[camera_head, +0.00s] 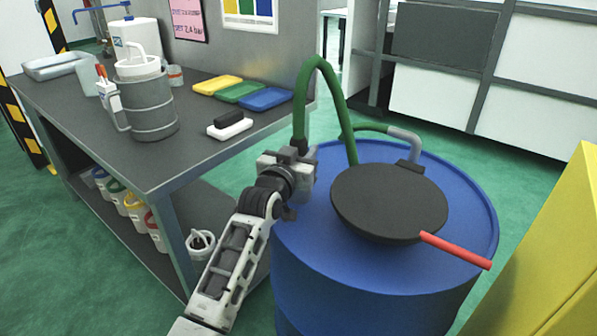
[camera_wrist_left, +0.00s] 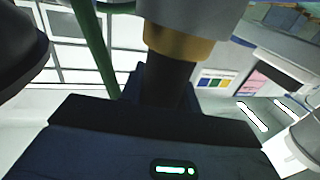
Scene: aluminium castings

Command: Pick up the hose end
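A green hose (camera_head: 323,68) rises from the blue drum, arcs over and comes down on the drum's left side. Its dark hose end (camera_head: 300,145) meets my left gripper (camera_head: 301,168) beside the drum rim. In the left wrist view the hose end (camera_wrist_left: 170,80) shows as a black grip with a brass-coloured ring and a grey part. The black grip sits between the dark fingers of my left gripper (camera_wrist_left: 166,92), with no clear gap beside it. The gripper appears shut on it; the contact faces are hidden. My right gripper is not in view.
The blue drum (camera_head: 375,290) carries a round black lid (camera_head: 385,200) and a red bar (camera_head: 455,250) sticking out right. A grey workbench (camera_head: 75,120) with coloured trays and a metal container stands left. A yellow object (camera_head: 550,260) is close at right.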

